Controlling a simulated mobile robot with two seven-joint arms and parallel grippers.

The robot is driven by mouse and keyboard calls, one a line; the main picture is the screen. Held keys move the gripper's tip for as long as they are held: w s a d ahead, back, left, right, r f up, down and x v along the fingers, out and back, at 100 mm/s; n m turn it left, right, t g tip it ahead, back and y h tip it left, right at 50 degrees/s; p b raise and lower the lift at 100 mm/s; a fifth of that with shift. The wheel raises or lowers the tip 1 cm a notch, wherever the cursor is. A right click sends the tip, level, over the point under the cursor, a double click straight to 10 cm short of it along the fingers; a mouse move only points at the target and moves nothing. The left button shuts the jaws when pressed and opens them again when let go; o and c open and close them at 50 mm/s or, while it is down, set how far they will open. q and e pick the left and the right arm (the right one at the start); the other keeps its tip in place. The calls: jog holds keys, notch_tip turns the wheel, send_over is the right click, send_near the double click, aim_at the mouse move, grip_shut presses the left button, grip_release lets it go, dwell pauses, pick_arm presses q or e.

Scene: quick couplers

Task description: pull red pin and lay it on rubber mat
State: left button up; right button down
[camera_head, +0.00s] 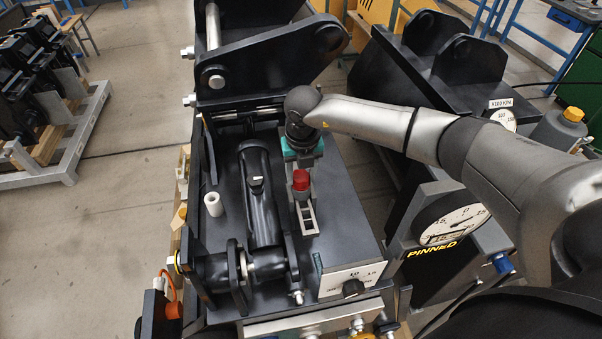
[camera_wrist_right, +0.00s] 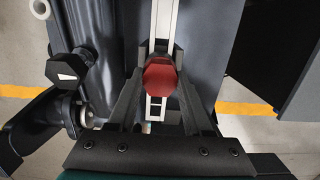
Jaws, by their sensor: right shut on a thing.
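The red pin (camera_head: 301,180) shows its red head above a pale slotted strip (camera_head: 307,218) on the black coupler's top plate. My right gripper (camera_head: 300,188) reaches down to the pin from the far side and is shut on it. In the right wrist view, the red head (camera_wrist_right: 160,77) sits between the two dark fingers of the right gripper (camera_wrist_right: 158,65). The pin's lower part is hidden, so I cannot tell how deep it sits. I cannot make out a rubber mat in either view. My left gripper is not in view.
A panel with a dark knob (camera_head: 353,288) is at the plate's front. A round gauge (camera_head: 452,224) above the word "PINNED" is at the right.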

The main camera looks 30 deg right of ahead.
jog(key=shift+r+p, duration=2.55)
jog(key=shift+r, duration=0.85)
jog(key=shift+r, duration=0.15)
notch_tip(320, 180, up, 4)
jog(key=p, duration=0.3)
